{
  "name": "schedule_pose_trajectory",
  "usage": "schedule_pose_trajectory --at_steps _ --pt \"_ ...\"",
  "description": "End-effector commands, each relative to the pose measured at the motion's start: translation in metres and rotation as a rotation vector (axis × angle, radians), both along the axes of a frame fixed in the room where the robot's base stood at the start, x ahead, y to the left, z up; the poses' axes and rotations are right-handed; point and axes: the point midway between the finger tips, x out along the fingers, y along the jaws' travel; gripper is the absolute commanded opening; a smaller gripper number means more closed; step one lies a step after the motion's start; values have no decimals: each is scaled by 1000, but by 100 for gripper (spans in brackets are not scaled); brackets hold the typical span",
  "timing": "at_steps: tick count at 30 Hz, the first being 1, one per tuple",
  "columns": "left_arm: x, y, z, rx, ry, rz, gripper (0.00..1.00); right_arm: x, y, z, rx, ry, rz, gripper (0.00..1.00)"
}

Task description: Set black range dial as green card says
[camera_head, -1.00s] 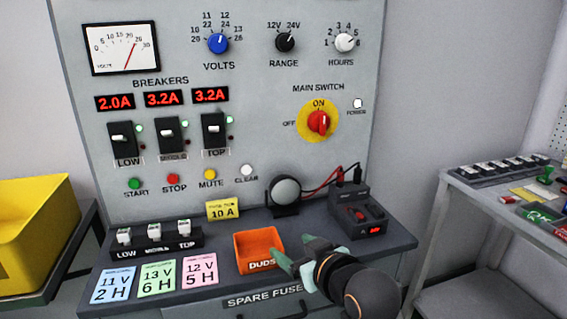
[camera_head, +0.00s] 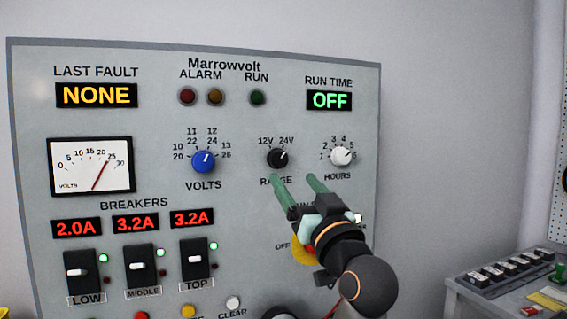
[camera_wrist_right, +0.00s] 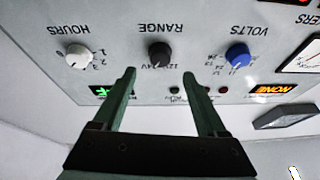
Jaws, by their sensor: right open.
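The black range dial (camera_head: 278,158) is on the upright panel, with 12V and 24V printed above it. Its white mark appears to point up and right, toward 24V. My right gripper (camera_head: 295,181) is open and empty, its green fingertips just below and right of the dial in the head view. In the right wrist view, the range dial (camera_wrist_right: 159,54) lies beyond the gap between the open fingers (camera_wrist_right: 160,75), apart from them. The green card is out of view now. My left gripper is not in view.
The blue volts dial (camera_head: 204,161) is left of the range dial and the white hours dial (camera_head: 340,155) right of it. The yellow-backed main switch (camera_head: 302,250) is partly hidden behind my right gripper. Breakers (camera_head: 139,266) line the lower left.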

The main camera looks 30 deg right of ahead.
Motion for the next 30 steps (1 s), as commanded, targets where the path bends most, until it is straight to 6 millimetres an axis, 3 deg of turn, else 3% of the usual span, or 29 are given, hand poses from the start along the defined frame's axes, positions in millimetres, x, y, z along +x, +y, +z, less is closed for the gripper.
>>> schedule_pose_trajectory --at_steps 6,12,24,30 --pt "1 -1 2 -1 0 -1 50 35 -7 16 1 0 1 75" --pt "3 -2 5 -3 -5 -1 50 54 -11 23 0 1 1 75" --pt "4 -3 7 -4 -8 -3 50 59 -12 25 -1 0 0 75" --pt "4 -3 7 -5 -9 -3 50 59 -12 25 -1 0 1 53"
